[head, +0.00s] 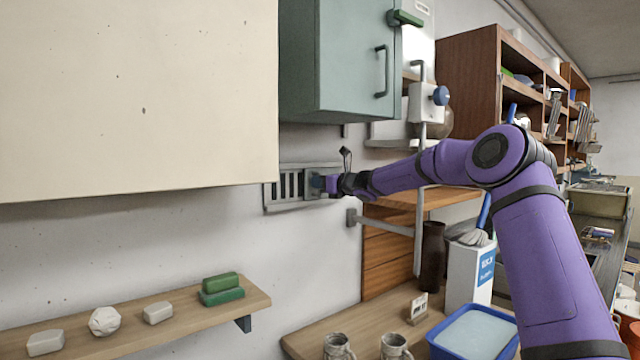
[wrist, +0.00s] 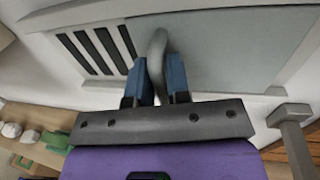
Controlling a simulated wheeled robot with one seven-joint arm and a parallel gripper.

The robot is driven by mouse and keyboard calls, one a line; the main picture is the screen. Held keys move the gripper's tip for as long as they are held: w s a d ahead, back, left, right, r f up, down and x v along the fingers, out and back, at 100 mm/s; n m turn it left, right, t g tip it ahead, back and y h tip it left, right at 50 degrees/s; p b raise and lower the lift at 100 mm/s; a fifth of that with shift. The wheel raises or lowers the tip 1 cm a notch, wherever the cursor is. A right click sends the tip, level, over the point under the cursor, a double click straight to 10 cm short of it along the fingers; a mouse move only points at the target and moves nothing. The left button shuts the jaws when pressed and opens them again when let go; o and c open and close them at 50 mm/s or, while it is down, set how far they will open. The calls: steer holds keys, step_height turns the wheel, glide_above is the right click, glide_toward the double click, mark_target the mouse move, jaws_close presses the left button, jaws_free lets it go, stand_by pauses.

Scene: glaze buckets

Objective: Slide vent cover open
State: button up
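The wall vent (head: 270,198) is a grey framed grille under the cabinets in the head view. Its dark slots show at the left. In the wrist view, several open slots of the vent (wrist: 95,50) show left of the flat grey vent cover (wrist: 235,50), which spans the right part. A curved grey handle (wrist: 157,45) stands out near the cover's left edge. My gripper (wrist: 158,68) has its two blue fingers on either side of this handle, closed against it. In the head view my gripper (head: 328,184) is at the vent, and hides part of the cover.
A cream cabinet (head: 140,90) and a teal cabinet (head: 345,60) hang above the vent. A wall bracket (head: 352,218) is just to the lower right. A wooden shelf (head: 150,325) with green and white blocks is at lower left. Bare wall lies between shelf and vent.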

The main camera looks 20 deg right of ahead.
jaws_close()
steer(key=shift+w+d+r, duration=0.1)
steer(key=shift+w+d, duration=0.15)
steer(key=shift+d, duration=0.75)
steer(key=o, duration=0.5)
jaws_free()
steer(key=shift+d, duration=0.1)
steer(key=v, duration=1)
steer(key=shift+s+d, duration=0.15)
steer(key=shift+s, duration=0.15)
